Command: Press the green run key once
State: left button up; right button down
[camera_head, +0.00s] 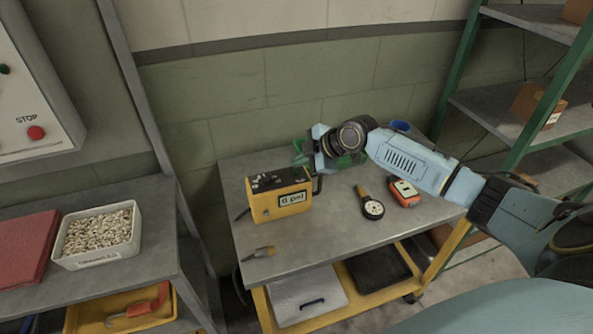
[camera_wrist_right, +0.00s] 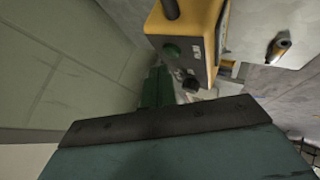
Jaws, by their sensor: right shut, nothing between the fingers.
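A yellow control box (camera_head: 281,201) with a "0 psi" display stands on the grey-topped cart, with dark controls on its top. In the wrist view the box (camera_wrist_right: 216,40) is at the upper right; its green key (camera_wrist_right: 173,50) sits beside a black knob. My right gripper (camera_head: 303,152) is shut and empty, just behind the box's top right edge. In the wrist view the gripper's dark green fingers (camera_wrist_right: 158,88) point toward the box, apparently apart from the key. My left gripper is not in view.
A round gauge (camera_head: 373,208) and an orange-red meter (camera_head: 404,192) lie right of the box on the cart top (camera_head: 330,237). A small brush-like tool (camera_head: 259,252) lies in front. A wall panel with a red STOP button (camera_head: 36,132) is at left. Green-framed shelves stand right.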

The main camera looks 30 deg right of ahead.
aim_at(300, 174)
jog(key=shift+f, duration=0.15)
dwell(0.4)
jog(key=shift+f+b, duration=0.3)
jog(key=shift+f+b, duration=0.3)
jog(key=shift+f, duration=0.15)
dwell(0.5)
jog(key=shift+r, duration=0.1)
jog(key=shift+r+p, duration=0.7)
jog(key=shift+r, duration=0.05)
notch_tip(300, 174, up, 5)
jog(key=p, duration=0.4)
dwell(0.5)
